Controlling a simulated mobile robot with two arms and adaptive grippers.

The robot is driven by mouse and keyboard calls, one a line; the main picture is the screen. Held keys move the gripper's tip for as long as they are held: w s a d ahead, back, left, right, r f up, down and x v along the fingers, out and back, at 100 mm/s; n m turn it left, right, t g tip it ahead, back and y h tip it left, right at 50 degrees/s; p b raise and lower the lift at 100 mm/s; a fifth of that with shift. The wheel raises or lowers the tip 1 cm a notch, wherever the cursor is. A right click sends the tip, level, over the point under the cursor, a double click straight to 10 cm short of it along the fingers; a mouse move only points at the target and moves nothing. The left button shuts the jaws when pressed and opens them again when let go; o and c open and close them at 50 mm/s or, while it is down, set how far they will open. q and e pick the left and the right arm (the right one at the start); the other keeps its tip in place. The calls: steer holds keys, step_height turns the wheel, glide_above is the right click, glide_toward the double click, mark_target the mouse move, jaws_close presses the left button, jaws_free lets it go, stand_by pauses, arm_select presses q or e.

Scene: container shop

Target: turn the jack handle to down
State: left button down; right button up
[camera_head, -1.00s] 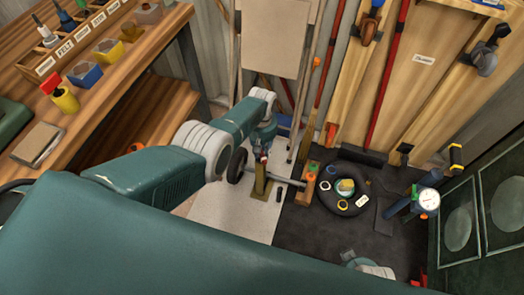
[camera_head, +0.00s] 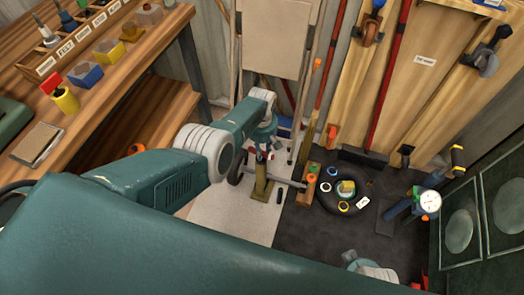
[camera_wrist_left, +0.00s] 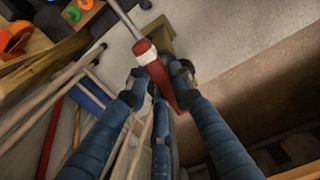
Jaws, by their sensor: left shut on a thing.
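The jack handle (camera_wrist_left: 172,84) has a red grip with a white band and a grey rod, seen close in the left wrist view. My left gripper (camera_wrist_left: 158,78) is shut on the red grip, its dark blue fingers on either side of it. In the head view the left gripper (camera_head: 265,148) is small, above an olive jack body (camera_head: 261,186) on the pale floor board. The olive part also shows at the top of the left wrist view (camera_wrist_left: 158,34). The fingers hide part of the grip. My right gripper is not in view.
A dark wheel (camera_head: 238,166) stands left of the jack, and a grey bar (camera_head: 289,183) extends right. A black tyre (camera_head: 344,207) holding small items lies on the dark mat. A wooden bench (camera_head: 115,62) is at left; long-handled tools lean at the back.

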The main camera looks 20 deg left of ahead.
arm_select(q)
steer(key=shift+w+n, duration=0.15)
steer(key=shift+n, duration=0.35)
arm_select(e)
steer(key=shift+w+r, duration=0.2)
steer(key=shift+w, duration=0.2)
arm_select(q)
steer(key=c, duration=1.5)
jaws_free()
steer(key=shift+r, duration=0.7)
step_height(320, 180, up, 11)
steer(key=shift+f, duration=0.15)
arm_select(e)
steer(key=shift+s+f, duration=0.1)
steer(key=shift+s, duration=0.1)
